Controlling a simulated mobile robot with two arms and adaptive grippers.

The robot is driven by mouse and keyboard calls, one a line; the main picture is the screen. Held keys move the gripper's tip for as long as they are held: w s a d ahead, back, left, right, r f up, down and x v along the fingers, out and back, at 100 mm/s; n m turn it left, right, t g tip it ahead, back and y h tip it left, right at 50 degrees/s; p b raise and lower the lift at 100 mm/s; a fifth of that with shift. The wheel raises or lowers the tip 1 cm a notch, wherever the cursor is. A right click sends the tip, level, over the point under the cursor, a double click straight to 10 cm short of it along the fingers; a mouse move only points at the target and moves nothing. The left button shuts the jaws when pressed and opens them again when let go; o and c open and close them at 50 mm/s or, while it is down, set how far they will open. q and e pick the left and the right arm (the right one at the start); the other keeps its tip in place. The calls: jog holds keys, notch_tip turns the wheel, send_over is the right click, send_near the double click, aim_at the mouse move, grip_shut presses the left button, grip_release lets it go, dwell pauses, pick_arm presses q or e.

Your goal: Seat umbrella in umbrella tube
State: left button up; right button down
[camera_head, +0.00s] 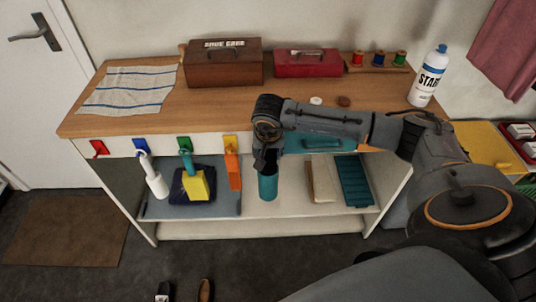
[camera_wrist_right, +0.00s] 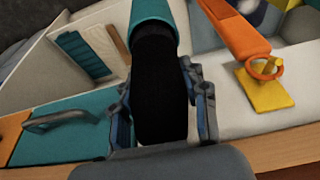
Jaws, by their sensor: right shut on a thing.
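My right gripper (camera_head: 265,162) is at the front of the bench, over the lower shelf, pointing down. In the right wrist view my right gripper (camera_wrist_right: 165,100) is shut on a thick black shaft-like thing, which I take to be the umbrella (camera_wrist_right: 160,80). A teal cylinder, which looks like the umbrella tube (camera_head: 267,187), is directly below the gripper. In the wrist view the teal tube (camera_wrist_right: 153,12) surrounds the far end of the black umbrella. How deep the umbrella sits, and its tip, are hidden. My left gripper is not in view.
A teal drawer (camera_head: 320,142) is behind my arm. The lower shelf holds a teal slatted tray (camera_head: 354,180). A white bottle (camera_head: 427,78) stands at the worktop's right.

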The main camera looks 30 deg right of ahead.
jog(key=shift+w+f, duration=0.1)
jog(key=shift+f, duration=0.45)
jog(key=shift+f, duration=0.15)
jog(key=c, duration=0.7)
grip_release()
